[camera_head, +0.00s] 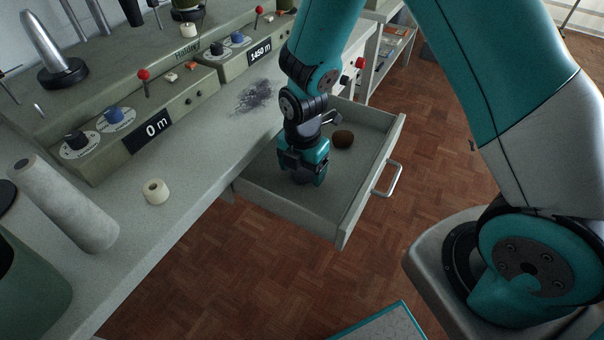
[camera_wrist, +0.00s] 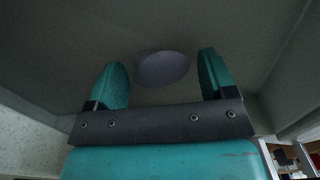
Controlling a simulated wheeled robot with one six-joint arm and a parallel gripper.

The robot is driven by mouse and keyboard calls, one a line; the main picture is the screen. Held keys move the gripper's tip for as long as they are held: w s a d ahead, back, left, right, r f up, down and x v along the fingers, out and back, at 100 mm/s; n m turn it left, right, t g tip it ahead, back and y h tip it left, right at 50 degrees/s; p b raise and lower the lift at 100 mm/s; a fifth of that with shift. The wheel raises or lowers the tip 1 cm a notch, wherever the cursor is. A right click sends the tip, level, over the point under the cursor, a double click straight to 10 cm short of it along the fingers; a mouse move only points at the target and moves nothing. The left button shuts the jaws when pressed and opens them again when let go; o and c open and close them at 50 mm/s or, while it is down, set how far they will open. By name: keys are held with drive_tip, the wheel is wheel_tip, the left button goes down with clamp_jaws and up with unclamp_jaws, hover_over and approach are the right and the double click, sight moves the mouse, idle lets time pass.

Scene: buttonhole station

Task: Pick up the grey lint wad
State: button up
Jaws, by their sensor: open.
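The grey lint wad (camera_wrist: 162,69) is a smooth, rounded grey lump on the drawer floor, seen in the wrist view. My gripper (camera_wrist: 160,75) is open. Its two teal fingers stand to the left and right of the wad in that picture, with a visible gap on each side. I cannot tell whether the fingertips are down level with it. In the head view my gripper (camera_head: 303,181) points down inside the open drawer (camera_head: 345,195), near its left part. The wad is not visible there, probably hidden by the gripper.
A brown round lump (camera_head: 343,139) lies in the drawer behind my gripper. The drawer walls stand close around, with a handle (camera_head: 386,179) on the front.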

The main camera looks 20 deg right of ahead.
drive_tip(key=shift+f, duration=0.3)
drive_tip(key=c, duration=1)
drive_tip(key=shift+r, duration=0.15)
